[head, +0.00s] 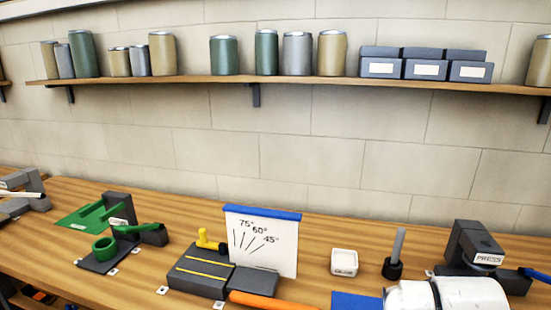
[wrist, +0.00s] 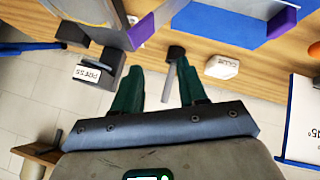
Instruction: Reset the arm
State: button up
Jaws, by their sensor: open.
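My gripper (wrist: 159,66) shows in the wrist view with its two green fingers spread apart, open and empty. The picture there is turned over, with the bench above and the wall below. A grey post on a dark base (wrist: 176,53) appears between the fingers, farther off; I see no contact. The white glue box (wrist: 222,67) lies to its right and the press (wrist: 93,74) to its left. In the head view my white arm shows at the bottom right, and the gripper itself is not visible.
In the head view, the press (head: 478,248), post (head: 396,255), glue box (head: 344,262), angle card (head: 262,242) and green fixture (head: 105,250) stand along the bench. A blue piece (head: 357,301) and orange handle (head: 275,302) lie in front. A shelf (head: 180,80) holds canisters.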

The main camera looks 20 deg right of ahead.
jog(key=a+f+y, duration=0.1)
jog(key=a+f, duration=0.1)
jog(key=f, duration=0.1)
jog(key=s+a+f+n, duration=0.1)
jog(key=a+f, duration=0.1)
jog(key=f, duration=0.1)
jog(key=s+a+f+n+y, duration=0.1)
jog(key=a+f, duration=0.1)
jog(key=f, duration=0.1)
jog(key=shift+s+a+f+t+y, duration=0.15)
jog(key=shift+s+a+t+y, duration=0.1)
jog(key=shift+a+t+y, duration=0.1)
jog(key=s+a+f+n+g+y, duration=0.1)
jog(key=s+a+f+y, duration=0.3)
jog(key=s+a+f, duration=0.45)
jog(key=s+f+g, duration=0.3)
jog(key=s+f, duration=0.2)
jog(key=s, duration=0.1)
jog(key=shift+s+g, duration=0.35)
jog(key=shift+s, duration=0.05)
jog(key=shift+h, duration=0.25)
